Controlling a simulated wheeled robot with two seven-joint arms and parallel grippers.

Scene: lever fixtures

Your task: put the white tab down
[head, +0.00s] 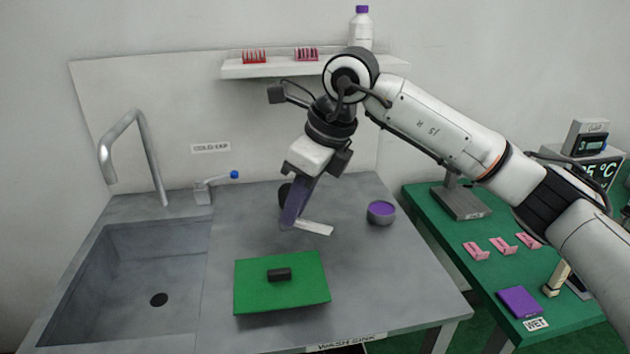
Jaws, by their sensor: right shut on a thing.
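My right gripper (294,222) reaches down from the right over the grey counter, between the lever tap and the purple-topped round pot. Its purple fingers are shut on the white tab (316,228), a thin flat strip that sticks out to the right of the fingertips. Part of the tab is hidden behind the fingers. The tab is low, close to the counter; I cannot tell whether it touches the surface. My left gripper is not in view.
A green mat (255,298) with a black block (279,274) lies in front. The round pot (381,212) stands to the right. The lever tap (204,191) and sink (125,280) are left. A shelf (270,69) hangs above. The counter between mat and pot is clear.

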